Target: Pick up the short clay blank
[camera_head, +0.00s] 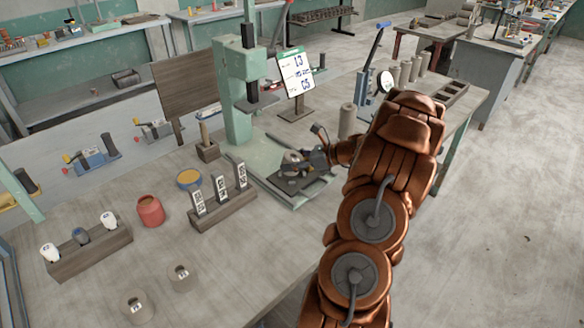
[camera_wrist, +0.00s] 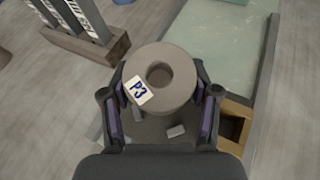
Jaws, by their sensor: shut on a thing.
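My gripper (camera_wrist: 158,98) is shut on a round grey blank with a hole through its middle (camera_wrist: 178,68) and a white label reading P3. The fingers lie on its left and right sides. In the head view my gripper (camera_head: 304,162) is over the green base of the press, and a grey rounded shape there (camera_head: 291,158) is partly hidden by it. I cannot tell the held blank's height. Two other short grey blanks with labels, a nearer one (camera_head: 138,309) and a farther one (camera_head: 181,279), stand on the table at the front left.
The green press (camera_head: 234,95) rises behind my gripper. A rack with upright labelled strips (camera_head: 222,213) stands left of the press base. A red jar (camera_head: 150,210) and a bottle rack (camera_head: 90,252) are farther left. Small pieces (camera_wrist: 176,131) lie below the held blank. The front tabletop is mostly clear.

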